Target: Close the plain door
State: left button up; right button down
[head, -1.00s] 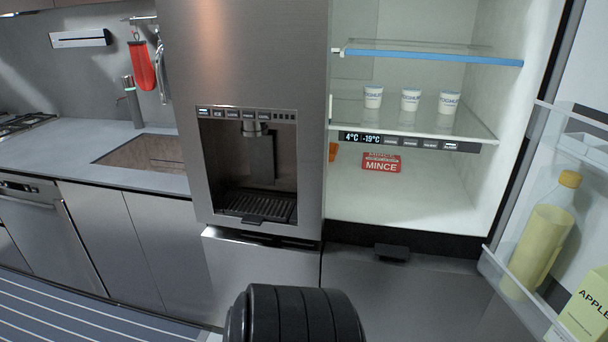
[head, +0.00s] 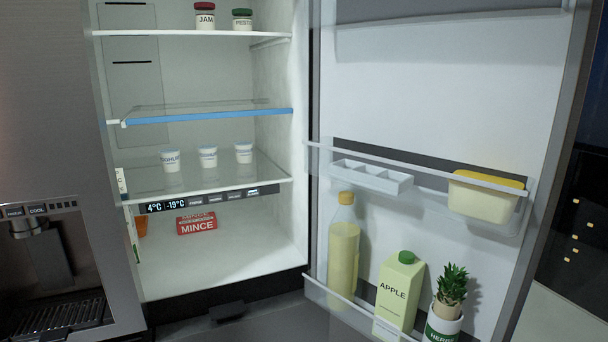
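The plain door (head: 420,100) of the fridge stands wide open on the right, its white inner side facing me. It has no dispenser; the other door (head: 55,130), with the water dispenser (head: 50,265), is shut at the left. The open fridge compartment (head: 275,225) shows its lit shelves. The door's racks hold a yellow bottle (head: 343,250), an apple carton (head: 397,290), a potted herb (head: 446,305) and a yellow tub (head: 484,197). Neither of my grippers is in view.
Inside are yoghurt pots (head: 208,157), a red mince pack (head: 197,223) and jars (head: 205,16), all behind the door opening. The glass shelf with blue edge (head: 210,116) sits within the compartment. Dark furniture (head: 580,220) stands beyond the door's outer edge at the right.

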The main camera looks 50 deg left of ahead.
aim_at(428, 90)
jog(key=u, duration=1.25)
jog(key=i+l+u, duration=0.2)
jog(key=l+u, duration=0.3)
jog(key=i+l+u, duration=0.1)
jog(key=l+u, duration=1.35)
jog(key=k+l, duration=0.1)
jog(key=l, duration=0.25)
jog(key=k+l, duration=0.1)
jog(key=l, duration=0.3)
jog(key=k+l+u, duration=0.1)
jog(key=l, duration=0.25)
jog(key=k+l, duration=0.15)
jog(key=l, duration=0.2)
jog(key=k+l, duration=0.1)
jog(key=l, duration=0.3)
jog(key=k, duration=0.35)
